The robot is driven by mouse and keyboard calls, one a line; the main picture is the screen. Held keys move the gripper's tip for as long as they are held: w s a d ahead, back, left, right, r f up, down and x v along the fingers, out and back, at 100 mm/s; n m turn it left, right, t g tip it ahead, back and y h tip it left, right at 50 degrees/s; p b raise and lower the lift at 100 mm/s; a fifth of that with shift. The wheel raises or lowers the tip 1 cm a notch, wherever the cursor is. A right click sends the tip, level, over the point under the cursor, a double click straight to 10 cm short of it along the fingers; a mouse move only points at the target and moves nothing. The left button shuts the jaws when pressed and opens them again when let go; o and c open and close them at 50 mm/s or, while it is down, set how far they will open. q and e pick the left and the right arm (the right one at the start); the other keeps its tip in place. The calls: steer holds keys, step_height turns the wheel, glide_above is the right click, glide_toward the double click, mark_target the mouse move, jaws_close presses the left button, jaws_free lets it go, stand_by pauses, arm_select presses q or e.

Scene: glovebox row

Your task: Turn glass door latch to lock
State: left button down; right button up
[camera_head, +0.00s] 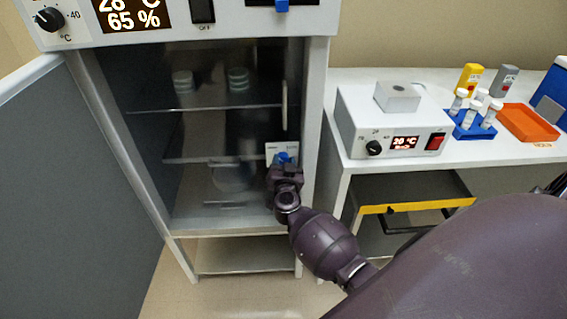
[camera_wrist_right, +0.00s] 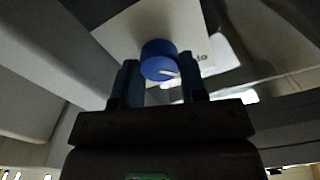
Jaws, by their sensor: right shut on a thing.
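The glass door (camera_head: 215,130) of the incubator cabinet is closed across its front. The latch is a blue round knob (camera_head: 284,158) on a white plate (camera_head: 271,148) at the door's right side. In the right wrist view the blue knob (camera_wrist_right: 158,60) shows a pale pointer mark toward its lower right. My right gripper (camera_head: 284,168) is at the latch, its two fingers on either side of the knob in the wrist view (camera_wrist_right: 160,82), shut on it. The lettering on the plate is too blurred to read. My left gripper is not in view.
A vertical door handle (camera_head: 284,105) stands above the latch. To the right, a white bench (camera_head: 360,85) carries a heater box (camera_head: 390,125), a blue tube rack (camera_head: 470,122) and an orange tray (camera_head: 528,124).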

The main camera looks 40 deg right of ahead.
steer(key=shift+m, duration=0.3)
steer(key=m+p, duration=0.1)
steer(key=m, duration=0.1)
steer(key=shift+m, duration=0.3)
steer(key=m, duration=0.7)
steer(key=m+b, duration=0.1)
steer(key=m, duration=0.6)
steer(key=shift+d+f, duration=0.1)
steer(key=shift+f, duration=0.1)
steer(key=shift+m, duration=0.4)
